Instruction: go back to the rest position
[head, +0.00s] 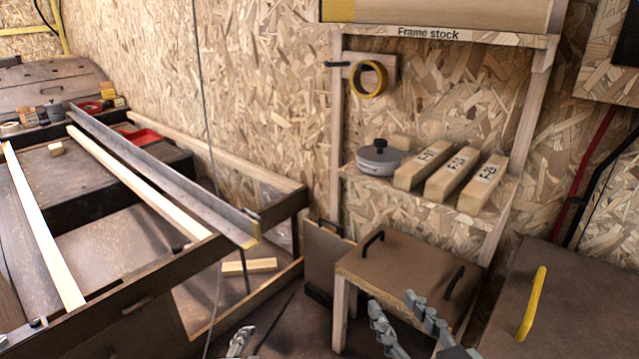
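My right gripper (393,302) is at the bottom edge, right of centre, in front of the low brown-topped stand. Its two fingers are apart with nothing between them. A small part of my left gripper (240,342) shows at the bottom edge, left of centre, over the dark floor area. Most of it is cut off by the frame, so its opening is hidden. I see nothing held in the visible part.
The low stand (395,262) has two black handles. Behind it, a shelf (478,219) bears a grey lidded pot (378,162) and three labelled wooden blocks (451,170). A yellow-handled brown panel (570,300) is at right. A long framed bench (130,290) fills the left.

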